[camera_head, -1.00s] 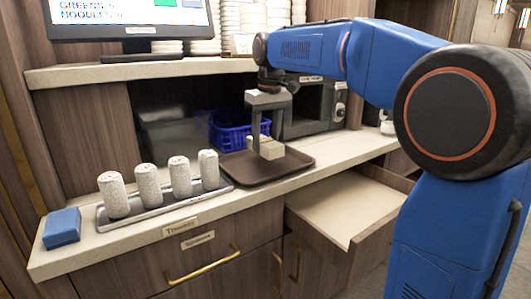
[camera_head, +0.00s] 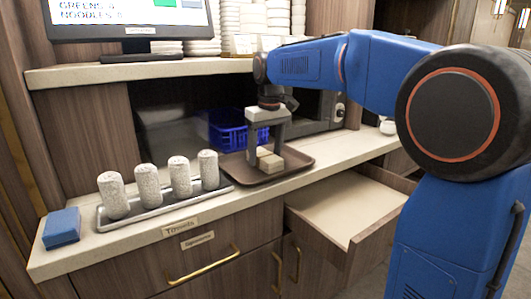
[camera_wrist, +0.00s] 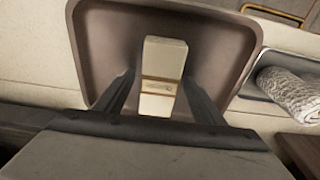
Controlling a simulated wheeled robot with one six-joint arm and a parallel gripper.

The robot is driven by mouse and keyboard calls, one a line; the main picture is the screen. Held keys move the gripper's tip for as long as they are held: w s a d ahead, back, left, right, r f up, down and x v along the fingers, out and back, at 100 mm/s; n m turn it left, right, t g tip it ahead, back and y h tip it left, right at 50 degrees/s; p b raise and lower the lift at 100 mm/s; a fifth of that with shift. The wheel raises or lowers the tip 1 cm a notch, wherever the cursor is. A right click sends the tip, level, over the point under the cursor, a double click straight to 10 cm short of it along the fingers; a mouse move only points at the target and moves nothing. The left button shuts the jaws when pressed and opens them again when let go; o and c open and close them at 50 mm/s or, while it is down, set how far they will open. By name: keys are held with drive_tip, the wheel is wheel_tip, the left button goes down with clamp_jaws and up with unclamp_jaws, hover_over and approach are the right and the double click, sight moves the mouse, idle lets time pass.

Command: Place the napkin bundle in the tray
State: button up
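The napkin bundle (camera_head: 270,163) is a small cream block with a brown band. It lies on the brown tray (camera_head: 301,166), and its band shows in the wrist view (camera_wrist: 159,85). My gripper (camera_head: 266,158) points down over the tray with one finger on each side of the bundle. In the wrist view my gripper (camera_wrist: 160,108) is open, with a gap between each finger and the bundle. The near end of the bundle is partly hidden by the gripper body in the wrist view.
A metal tray (camera_head: 147,217) with several rolled towels (camera_head: 148,186) stands left of the brown tray. A blue block (camera_head: 62,228) sits at the counter's left end. A blue basket (camera_head: 228,135) is behind. An open drawer (camera_head: 345,205) juts out at front right.

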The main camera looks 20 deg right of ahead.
sight(268, 157)
wheel_tip(268, 157, up, 12)
drive_tip(key=s, duration=0.1)
drive_tip(key=shift+s+d, duration=0.2)
drive_tip(key=shift+d, duration=0.05)
idle(0.4)
drive_tip(key=shift+r, duration=0.1)
